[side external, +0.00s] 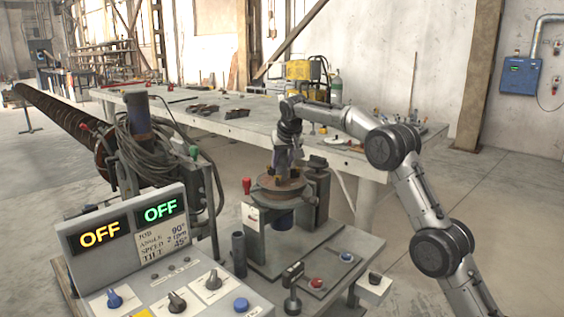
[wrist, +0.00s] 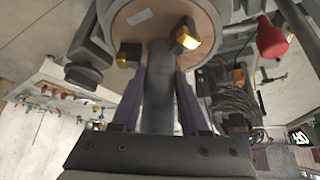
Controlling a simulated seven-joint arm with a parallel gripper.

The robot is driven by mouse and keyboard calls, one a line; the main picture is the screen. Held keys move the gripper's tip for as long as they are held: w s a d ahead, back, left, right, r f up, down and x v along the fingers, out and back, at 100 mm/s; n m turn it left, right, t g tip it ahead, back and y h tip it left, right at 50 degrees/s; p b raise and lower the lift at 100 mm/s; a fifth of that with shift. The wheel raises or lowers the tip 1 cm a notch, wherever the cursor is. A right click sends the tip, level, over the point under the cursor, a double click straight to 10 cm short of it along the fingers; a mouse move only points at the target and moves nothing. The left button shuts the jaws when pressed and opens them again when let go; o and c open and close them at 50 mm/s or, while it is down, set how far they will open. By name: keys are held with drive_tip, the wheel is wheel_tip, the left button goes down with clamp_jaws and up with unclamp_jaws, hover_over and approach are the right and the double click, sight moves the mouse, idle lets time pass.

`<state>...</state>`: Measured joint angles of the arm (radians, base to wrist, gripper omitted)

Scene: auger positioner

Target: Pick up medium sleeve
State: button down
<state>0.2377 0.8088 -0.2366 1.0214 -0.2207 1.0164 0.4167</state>
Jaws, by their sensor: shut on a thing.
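My gripper (side external: 281,169) is over the round brown turntable (side external: 265,192) in the side external view. In the wrist view my gripper (wrist: 160,82) has its two purple-grey fingers on either side of a grey cylinder, which I take to be the medium sleeve (wrist: 159,100). The fingers are shut on it. The sleeve's far end reaches the face of the turntable (wrist: 185,15) between brass-tipped jaws (wrist: 187,38). Whether it touches the face I cannot tell. In the side external view the sleeve is mostly hidden by my fingers.
A dark grey tube (side external: 238,254) stands upright left of the turntable. A control panel (side external: 160,255) with two OFF displays is in front. A red knob (side external: 246,186) stands beside the turntable. Cables (side external: 165,150) hang to the left. A long workbench (side external: 240,125) lies behind.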

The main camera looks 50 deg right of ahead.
drive_tip(key=shift+r, duration=0.3)
